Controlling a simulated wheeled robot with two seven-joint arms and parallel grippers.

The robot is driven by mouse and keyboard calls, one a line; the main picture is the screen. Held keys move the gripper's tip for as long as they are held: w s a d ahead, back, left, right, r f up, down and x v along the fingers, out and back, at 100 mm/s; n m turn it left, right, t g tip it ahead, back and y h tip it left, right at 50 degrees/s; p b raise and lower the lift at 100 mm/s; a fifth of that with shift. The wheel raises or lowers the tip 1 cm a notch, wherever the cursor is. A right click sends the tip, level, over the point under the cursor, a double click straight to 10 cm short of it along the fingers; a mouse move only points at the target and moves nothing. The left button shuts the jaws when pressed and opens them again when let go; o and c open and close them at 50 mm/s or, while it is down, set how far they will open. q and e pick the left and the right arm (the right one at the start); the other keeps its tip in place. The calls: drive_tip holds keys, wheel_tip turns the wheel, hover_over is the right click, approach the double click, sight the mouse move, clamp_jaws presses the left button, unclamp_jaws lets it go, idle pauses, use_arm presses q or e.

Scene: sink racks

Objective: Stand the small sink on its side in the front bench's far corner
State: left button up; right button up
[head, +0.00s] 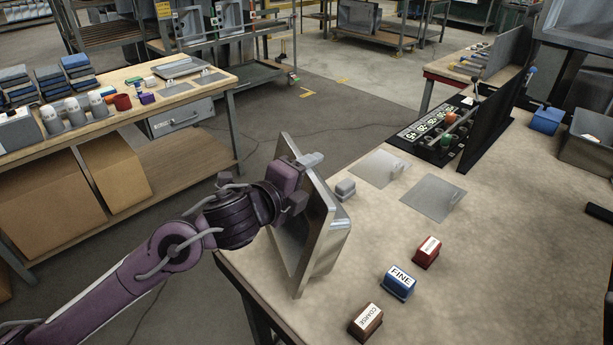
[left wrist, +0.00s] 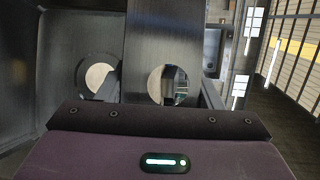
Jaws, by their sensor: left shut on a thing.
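The small sink (head: 323,248), a grey metal basin with a flat rim, is nearly upright on its side at the left edge of the front bench (head: 500,270). It leans slightly. I cannot tell whether its lower edge touches the bench top. My left gripper (head: 298,190) is shut on the sink near its upper part; the fingertips are partly hidden. In the left wrist view, dark metal surfaces with two round holes (left wrist: 168,84) fill the area ahead of the gripper's purple body. My right gripper is not in view.
Brown, blue (head: 398,283) and red blocks stand on the bench right of the sink. Two thin grey plates (head: 433,199) lie behind them, with a small grey object (head: 345,189) beside the sink. A black rack (head: 495,100) stands farther back. The near right bench top is clear.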

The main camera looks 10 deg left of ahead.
use_arm(q)
drive_tip(key=shift+f+b, duration=0.3)
drive_tip(key=shift+b, duration=0.15)
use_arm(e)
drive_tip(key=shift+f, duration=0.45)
use_arm(q)
drive_tip(key=shift+s+a+f, duration=0.15)
drive_tip(key=shift+a+f, duration=0.05)
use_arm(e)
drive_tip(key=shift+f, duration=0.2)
use_arm(q)
drive_tip(key=o, duration=1.5)
drive_tip(key=shift+o, duration=0.9)
drive_tip(key=shift+b, duration=0.3)
drive_tip(key=shift+f, duration=0.25)
drive_tip(key=shift+d, duration=0.15)
drive_tip(key=v, duration=0.8)
drive_tip(key=shift+r, duration=0.25)
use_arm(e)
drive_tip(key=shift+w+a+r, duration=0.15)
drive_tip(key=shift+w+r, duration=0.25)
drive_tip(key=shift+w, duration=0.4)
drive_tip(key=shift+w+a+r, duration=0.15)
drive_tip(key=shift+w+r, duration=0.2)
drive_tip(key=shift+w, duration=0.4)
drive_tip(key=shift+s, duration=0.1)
